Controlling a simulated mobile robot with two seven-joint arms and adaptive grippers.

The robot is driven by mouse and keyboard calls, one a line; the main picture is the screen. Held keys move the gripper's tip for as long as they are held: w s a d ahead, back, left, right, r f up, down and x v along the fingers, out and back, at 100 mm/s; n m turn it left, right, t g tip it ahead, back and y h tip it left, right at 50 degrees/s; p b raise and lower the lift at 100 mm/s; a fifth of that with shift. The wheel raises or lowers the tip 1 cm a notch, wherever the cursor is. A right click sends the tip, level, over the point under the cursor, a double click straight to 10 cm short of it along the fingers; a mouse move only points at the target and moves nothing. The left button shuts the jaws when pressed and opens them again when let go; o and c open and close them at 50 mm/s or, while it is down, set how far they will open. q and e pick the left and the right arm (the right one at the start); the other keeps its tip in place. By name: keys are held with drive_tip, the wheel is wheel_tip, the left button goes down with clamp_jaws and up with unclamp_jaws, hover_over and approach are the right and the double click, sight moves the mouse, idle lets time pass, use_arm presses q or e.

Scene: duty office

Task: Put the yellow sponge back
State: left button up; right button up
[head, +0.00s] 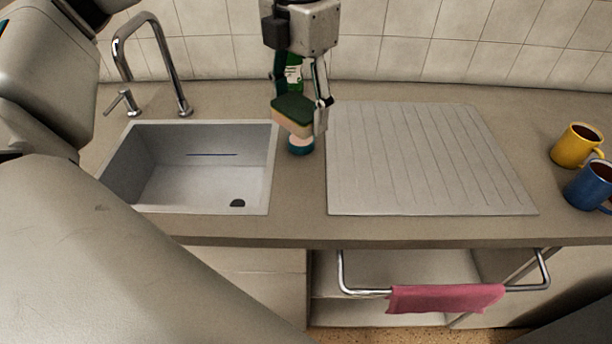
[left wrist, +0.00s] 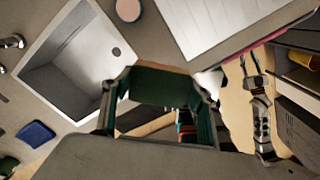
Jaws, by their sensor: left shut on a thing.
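The sponge (head: 292,117) has a dark green top and a yellow-tan body. My left gripper (head: 305,108) is shut on it and holds it, tilted, just right of the sink. In the left wrist view the sponge's green face (left wrist: 160,84) spans between the fingers. A small round teal-and-white thing (head: 300,145) stands on the counter below the sponge in the head view. Its round top (left wrist: 128,9) shows pinkish in the left wrist view. What seems to be my right gripper (left wrist: 251,75) shows small at the right of the left wrist view; its jaws are unclear.
The sink (head: 202,170) and its tap (head: 182,105) are on the left. A bare ribbed drainboard (head: 425,160) lies right of the sponge. A green bottle (head: 291,72) stands behind the gripper. Yellow (head: 573,148) and blue (head: 588,186) mugs stand far right. A pink cloth (head: 445,298) hangs on a rail.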

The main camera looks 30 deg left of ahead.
sight(301, 189)
use_arm(q)
wheel_tip(301, 189, down, 18)
drive_tip(key=shift+b, duration=0.3)
drive_tip(key=shift+f, duration=0.1)
drive_tip(key=o, duration=0.8)
drive_tip(key=shift+f, duration=0.1)
drive_tip(key=o, duration=0.4)
drive_tip(key=shift+c, duration=0.2)
wheel_tip(301, 189, up, 12)
drive_tip(key=shift+r, duration=0.25)
drive_tip(key=shift+s, duration=0.1)
